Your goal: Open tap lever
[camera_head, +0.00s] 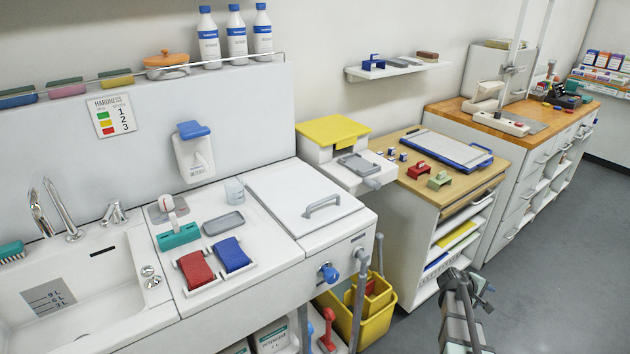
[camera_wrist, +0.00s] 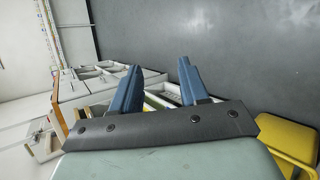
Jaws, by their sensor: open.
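A chrome tap spout (camera_head: 52,208) curves up behind the white sink (camera_head: 75,292) at the left of the head view. A short chrome lever (camera_head: 115,212) stands to its right on the sink's back ledge, and I take it as the tap lever. I cannot tell its exact setting. My gripper (camera_wrist: 160,80) shows in the wrist view with its two blue fingers spread and nothing between them. My arm is at the lower right of the head view, far from the tap. The wrist view does not show the tap clearly.
Red and blue pads (camera_head: 195,270), a teal-headed tool (camera_head: 178,236) and a clear beaker (camera_head: 234,190) stand on the counter beside the sink. A yellow bucket (camera_head: 362,312) stands on the floor below. Open grey floor (camera_head: 560,270) lies at the right.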

